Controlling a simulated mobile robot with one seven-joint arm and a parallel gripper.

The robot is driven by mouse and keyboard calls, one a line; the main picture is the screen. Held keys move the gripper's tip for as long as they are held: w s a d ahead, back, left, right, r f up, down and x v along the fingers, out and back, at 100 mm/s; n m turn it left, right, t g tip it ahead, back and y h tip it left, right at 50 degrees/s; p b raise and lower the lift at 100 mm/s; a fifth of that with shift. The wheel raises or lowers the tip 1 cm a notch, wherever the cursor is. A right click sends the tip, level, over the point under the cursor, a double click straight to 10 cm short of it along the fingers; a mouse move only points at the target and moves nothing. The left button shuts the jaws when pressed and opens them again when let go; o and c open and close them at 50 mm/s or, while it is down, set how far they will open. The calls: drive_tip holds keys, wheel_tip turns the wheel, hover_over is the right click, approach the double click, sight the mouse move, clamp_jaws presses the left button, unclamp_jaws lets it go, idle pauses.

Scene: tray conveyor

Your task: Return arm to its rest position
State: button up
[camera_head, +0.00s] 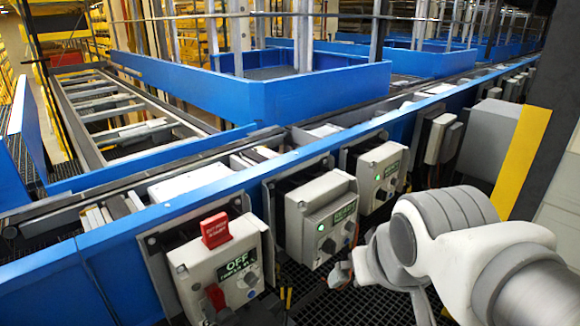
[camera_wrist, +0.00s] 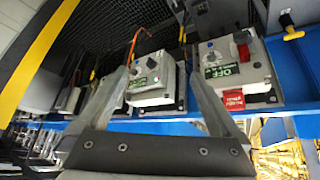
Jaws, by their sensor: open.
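My gripper (camera_wrist: 160,82) shows in the wrist view with its two grey fingers spread apart and nothing between them. In that upside-down view, a grey control box (camera_wrist: 152,80) with a green label lies beyond the gap. In the head view my white arm comes in from the lower right and hides most of the gripper. The arm's end is in front of the row of control boxes, to the right of the box marked OFF (camera_head: 225,265). That box has a red tag (camera_head: 215,229) on top and a red part on its front.
A dark post with a yellow stripe (camera_head: 522,160) stands close to my arm at right. Dark grating floor lies below.

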drive_tip(key=s+g, duration=0.1)
drive_tip(key=s, duration=0.2)
drive_tip(key=shift+s+a, duration=0.1)
drive_tip(key=shift+a, duration=0.1)
wheel_tip(320, 180, up, 5)
drive_tip(key=p, duration=0.5)
idle(0.7)
